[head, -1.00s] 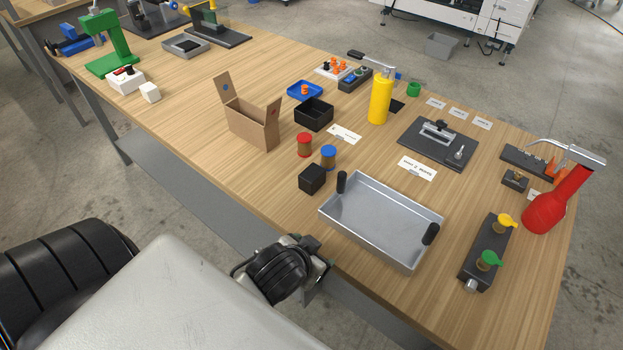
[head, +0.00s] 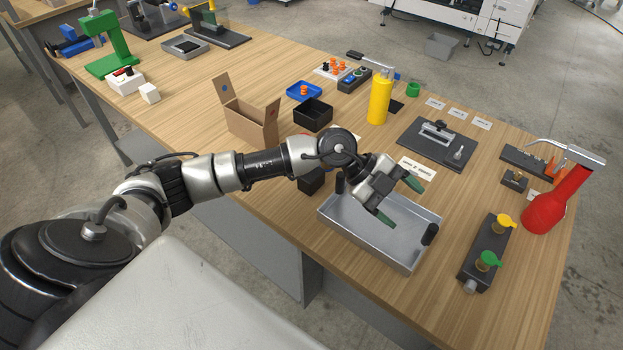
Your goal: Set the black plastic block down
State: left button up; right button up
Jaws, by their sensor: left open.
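The black plastic block (head: 310,184) is a small dark cube on the wooden table, just left of the metal tray. My left arm passes in front of it and hides much of it. My left gripper (head: 399,202) is open, with its green-tipped fingers apart over the tray, to the right of the block. I see nothing between the fingers. My right gripper is not in view.
The grey metal tray (head: 345,231) with black handles lies under the gripper. An open cardboard box (head: 250,122), a black bin (head: 313,114) and a yellow bottle (head: 379,100) stand behind the arm. A black fixture with yellow and green knobs (head: 476,256) is at the right.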

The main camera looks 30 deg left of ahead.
pick_arm(q)
jog(key=w+a+f+n+y, duration=0.25)
jog(key=a+y, duration=0.45)
jog(key=a, duration=0.5)
jog(key=r+n+g+y, duration=0.2)
jog(key=y, duration=0.2)
send_over(311, 179)
jog(key=w, duration=0.1)
jog(key=shift+w+a+f, duration=0.15)
jog(key=shift+w+f, duration=0.05)
jog(key=shift+f, duration=0.05)
jog(key=shift+n, duration=0.25)
jog(key=f, duration=0.3)
jog(key=f+p, duration=0.1)
jog(key=shift+a+f, duration=0.2)
jog(key=shift+a, duration=0.05)
jog(key=shift+w+a+f+p, duration=0.1)
jog(key=shift+f+p, duration=0.3)
jog(key=shift+f, duration=1.15)
jog(key=shift+w+a+f+p, duration=0.1)
jog(key=shift+f+p, duration=0.3)
jog(key=shift+f, duration=1.1)
jog(key=c, duration=0.8)
jog(key=shift+r, duration=0.1)
